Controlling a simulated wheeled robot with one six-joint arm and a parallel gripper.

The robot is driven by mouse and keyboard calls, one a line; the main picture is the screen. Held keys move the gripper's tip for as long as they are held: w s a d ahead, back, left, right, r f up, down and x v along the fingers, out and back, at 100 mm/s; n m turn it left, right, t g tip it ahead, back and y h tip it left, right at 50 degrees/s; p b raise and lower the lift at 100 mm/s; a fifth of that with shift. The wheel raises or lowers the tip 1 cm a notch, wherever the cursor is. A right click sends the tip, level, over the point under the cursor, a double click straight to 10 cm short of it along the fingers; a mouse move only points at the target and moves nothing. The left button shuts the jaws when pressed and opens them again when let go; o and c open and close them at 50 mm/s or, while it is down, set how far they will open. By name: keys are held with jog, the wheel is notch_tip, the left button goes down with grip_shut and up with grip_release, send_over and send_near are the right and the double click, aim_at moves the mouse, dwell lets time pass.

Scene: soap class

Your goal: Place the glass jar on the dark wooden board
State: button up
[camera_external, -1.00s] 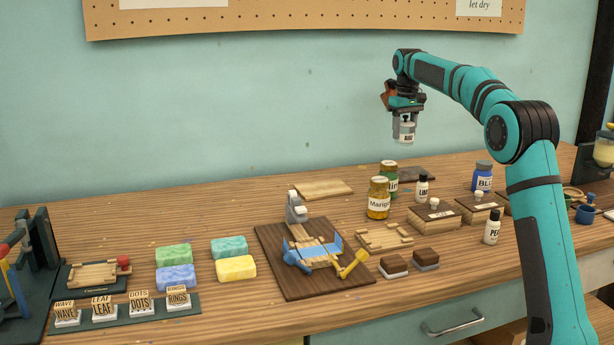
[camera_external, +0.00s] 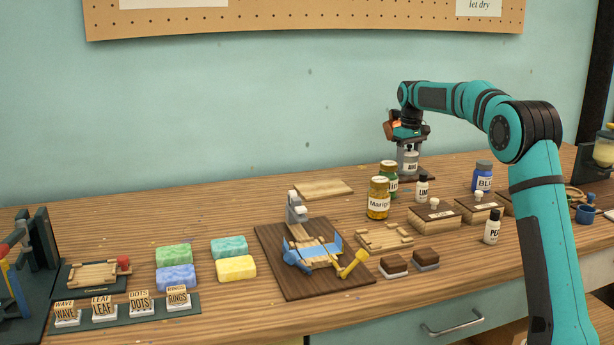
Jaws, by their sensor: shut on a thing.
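The glass jar (camera_external: 411,166) is small and clear with a white label. It is upright in my gripper (camera_external: 409,150), which is shut on it and points down at the back right of the bench. The dark wooden board (camera_external: 429,178) lies flat at the back of the bench, directly below the jar in the picture. The jar hides part of the board. I cannot tell whether the jar's base touches the board or is just above it.
A green jar (camera_external: 389,171), a yellow Marigold jar (camera_external: 378,198) and a white LIME bottle (camera_external: 422,189) stand close in front. A pale board (camera_external: 323,190) lies to the left. A blue jar (camera_external: 482,176) stands to the right.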

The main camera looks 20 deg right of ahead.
jog(key=shift+f, duration=0.15)
jog(key=o, duration=1.4)
notch_tip(320, 180, up, 12)
jog(key=shift+r, duration=0.1)
